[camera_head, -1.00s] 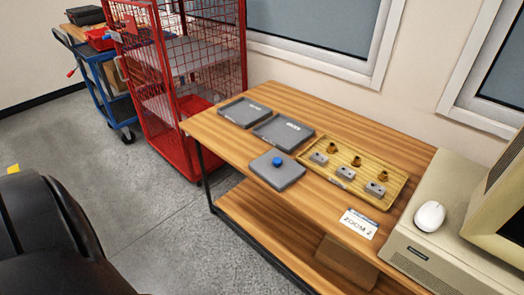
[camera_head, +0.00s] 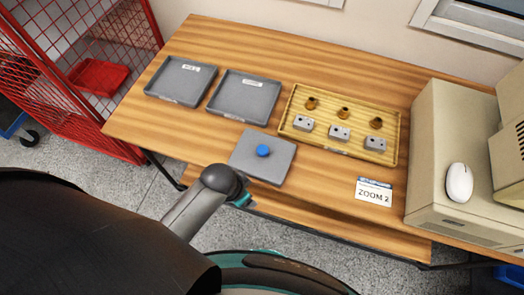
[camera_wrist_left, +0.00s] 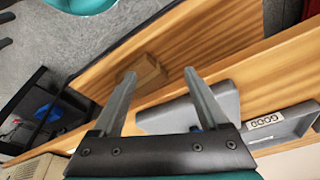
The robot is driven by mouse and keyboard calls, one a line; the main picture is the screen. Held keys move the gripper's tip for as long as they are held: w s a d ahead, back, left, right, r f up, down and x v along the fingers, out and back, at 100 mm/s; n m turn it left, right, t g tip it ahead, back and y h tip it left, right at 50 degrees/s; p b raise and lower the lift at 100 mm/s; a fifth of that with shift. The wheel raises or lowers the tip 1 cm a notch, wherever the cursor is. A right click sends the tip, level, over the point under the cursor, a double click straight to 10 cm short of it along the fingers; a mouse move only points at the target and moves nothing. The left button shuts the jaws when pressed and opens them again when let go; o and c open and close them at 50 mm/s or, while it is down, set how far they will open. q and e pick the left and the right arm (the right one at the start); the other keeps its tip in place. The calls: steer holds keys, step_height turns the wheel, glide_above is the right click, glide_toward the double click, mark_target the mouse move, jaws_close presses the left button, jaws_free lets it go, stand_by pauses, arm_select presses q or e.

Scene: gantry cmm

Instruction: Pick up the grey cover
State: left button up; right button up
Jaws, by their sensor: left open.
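The grey cover (camera_head: 248,168) is a flat square plate with a round blue knob (camera_head: 263,151) on top. It lies on the wooden table (camera_head: 330,197) near the front edge. In the left wrist view the cover (camera_wrist_left: 163,118) shows partly behind my left gripper's fingers, with a bit of blue at the right finger's base. My left gripper (camera_wrist_left: 160,75) is open, its two fingers apart with nothing between them. In the head view my left arm reaches the table's front edge close to the cover; its fingers cannot be made out there. My right gripper is not in view.
Two grey trays (camera_head: 152,92) (camera_head: 214,106) stand behind the cover. A yellow tray (camera_head: 284,129) with several grey blocks and brass parts is to its right. A label card (camera_head: 374,191) and a beige computer (camera_head: 425,150) with a white mouse (camera_head: 459,182) are further right. A red cage (camera_head: 110,145) stands left.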

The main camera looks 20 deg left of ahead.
arm_select(q)
steer(key=w+d+r+m, duration=0.5)
steer(key=w+r+m, duration=0.3)
steer(key=r+m, duration=0.15)
steer(key=w+a+r+m+g+y+p, duration=0.1)
steer(key=w+r+m, duration=0.1)
steer(key=r+m, duration=0.35)
steer(key=w+a+r+m+g+y+p, duration=0.1)
steer(key=w+a+r+m, duration=0.1)
steer(key=r+m, duration=0.3)
steer(key=m+b, duration=0.2)
steer(key=b, duration=0.1)
glide_above(262, 149)
steer(key=f, duration=1)
steer(key=shift+s+d, duration=0.25)
steer(key=shift+s, duration=0.1)
steer(key=f+b, duration=0.1)
steer(key=f, duration=0.4)
steer(key=shift+w+f, duration=0.2)
steer(key=shift+a+f, duration=0.1)
steer(key=shift+f, duration=0.25)
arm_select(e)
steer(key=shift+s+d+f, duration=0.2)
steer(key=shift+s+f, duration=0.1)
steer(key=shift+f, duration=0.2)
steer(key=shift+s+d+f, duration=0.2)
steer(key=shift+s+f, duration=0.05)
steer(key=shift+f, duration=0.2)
